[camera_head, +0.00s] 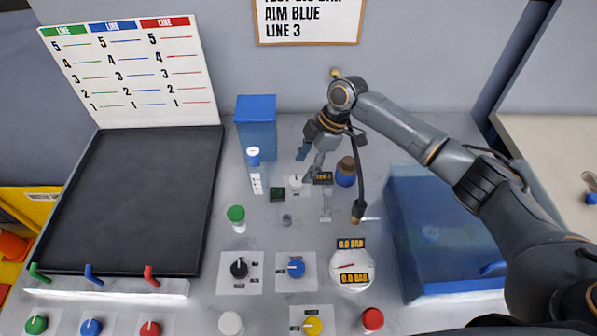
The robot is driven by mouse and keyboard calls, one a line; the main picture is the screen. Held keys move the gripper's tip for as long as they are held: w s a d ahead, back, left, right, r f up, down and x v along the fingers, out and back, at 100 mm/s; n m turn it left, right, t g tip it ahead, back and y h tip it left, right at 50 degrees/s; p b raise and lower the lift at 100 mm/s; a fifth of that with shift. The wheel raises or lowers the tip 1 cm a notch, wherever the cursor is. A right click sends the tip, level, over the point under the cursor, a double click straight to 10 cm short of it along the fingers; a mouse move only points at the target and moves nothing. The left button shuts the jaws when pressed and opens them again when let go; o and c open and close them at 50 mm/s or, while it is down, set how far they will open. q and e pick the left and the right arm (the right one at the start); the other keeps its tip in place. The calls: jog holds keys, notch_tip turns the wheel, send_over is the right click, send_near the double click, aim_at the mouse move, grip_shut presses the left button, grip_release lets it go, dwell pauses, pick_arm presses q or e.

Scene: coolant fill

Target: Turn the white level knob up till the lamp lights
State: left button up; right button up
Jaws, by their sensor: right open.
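The small white knob (295,182) stands on a white plate in the middle of the worktop. The fingers look apart from the knob, though the exact gap is hard to judge. My left gripper is not in view.
A blue transparent tank (440,291) fills the right. Black, blue and yellow knobs and a dial (350,266) reading 0.0 BAR are in front.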

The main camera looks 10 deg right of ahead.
aim_at(297, 180)
jog(key=x, duration=0.4)
jog(key=shift+p, duration=0.35)
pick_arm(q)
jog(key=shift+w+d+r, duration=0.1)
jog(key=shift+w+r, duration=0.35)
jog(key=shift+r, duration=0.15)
pick_arm(e)
jog(key=shift+a+f, duration=0.25)
jog(key=shift+f, duration=0.25)
jog(key=c, duration=1.2)
jog(key=shift+o, duration=0.2)
jog(key=m+p, duration=0.1)
jog(key=p, duration=0.1)
jog(key=m+t+p, duration=0.1)
jog(key=m+p, duration=0.1)
jog(key=shift+s+r, duration=0.15)
jog(key=shift+r, duration=0.15)
jog(key=m+t+p, duration=0.1)
jog(key=m+p, duration=0.1)
jog(key=m, duration=0.1)
pick_arm(q)
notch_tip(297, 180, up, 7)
jog(key=p, duration=0.1)
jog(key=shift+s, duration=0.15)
pick_arm(e)
jog(key=shift+f+m+t+h, duration=0.15)
jog(key=shift+m+t+h, duration=0.2)
jog(key=shift+m, duration=0.25)
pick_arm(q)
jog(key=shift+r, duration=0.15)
